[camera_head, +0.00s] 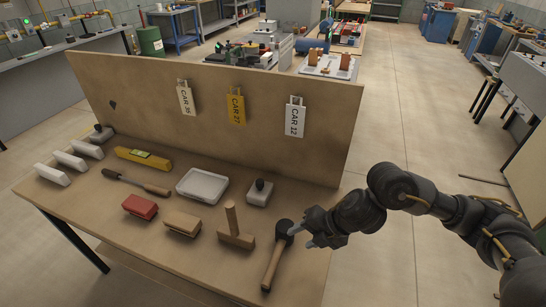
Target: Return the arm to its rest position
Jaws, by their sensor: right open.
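My right arm comes in from the right, and its dark gripper (301,237) is over the right end of the workbench (208,268). Its light-tipped fingers are apart, with nothing seen held between them. They are close to the black head of a wooden-handled mallet (272,263); I cannot tell whether they touch it. A red brick-like block (139,207) and a tan one (182,223) lie near the bench's front edge. My left gripper is not in view.
A T-shaped wooden tool (234,230), a grey tray (202,186), a yellow level (143,159) and several white blocks (52,174) are on the bench. An upright board (210,130) with hanging tags stands behind. The floor (403,130) right of the bench is largely clear.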

